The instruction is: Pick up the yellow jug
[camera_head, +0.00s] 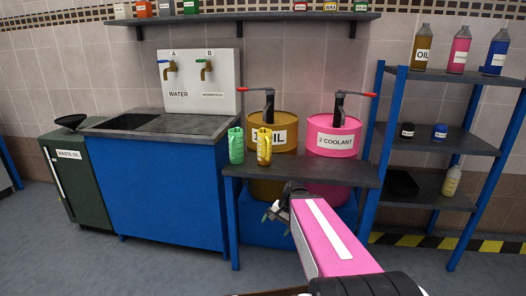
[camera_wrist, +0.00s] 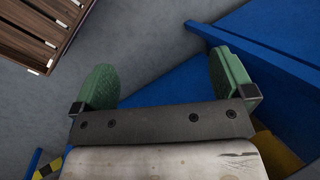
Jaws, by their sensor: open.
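The yellow jug (camera_head: 264,147) stands upright on the grey-topped bench (camera_head: 310,170) in the head view, just right of a green jug (camera_head: 236,145) and in front of the yellow oil drum (camera_head: 283,128). My gripper (camera_head: 273,213) is below and in front of the bench top, lower than the jug and apart from it. In the wrist view its two green finger pads (camera_wrist: 168,80) are spread wide with nothing between them. The yellow jug does not show in the wrist view.
A pink coolant drum (camera_head: 333,141) stands right of the oil drum, both with red-handled pumps. A blue sink cabinet (camera_head: 158,190) is at left, shelving (camera_head: 455,140) at right. A slatted wooden pallet or crate (camera_wrist: 42,28) lies at the wrist view's upper left. Open floor lies in front.

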